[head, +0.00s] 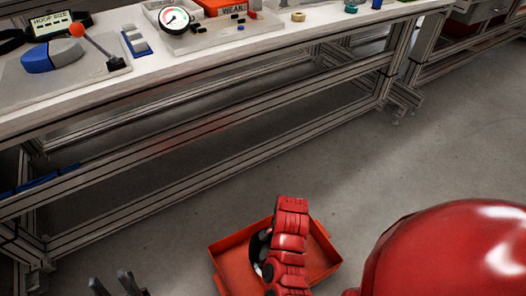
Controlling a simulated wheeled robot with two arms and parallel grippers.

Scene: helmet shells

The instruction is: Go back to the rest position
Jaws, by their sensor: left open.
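My left gripper (118,285) shows at the bottom left edge as two dark fingers standing apart. It is open with nothing seen between the fingers, over the grey floor in front of the workbench. My right gripper is not in view. A large glossy red rounded shell (450,250) fills the lower right corner and is cut off by the frame; what supports it is hidden. An orange tray (228,262) is at the bottom middle, with a red segmented piece (290,225) and a dark round part in or over it. I cannot tell whether the red piece touches the tray.
A long workbench (170,82) with a metal frame crosses the upper picture. On it are a lever (97,42) with a red knob, a blue and grey disc (50,57), a dial gauge (174,20) and several small parts. Bare floor (410,160) lies right of the bench.

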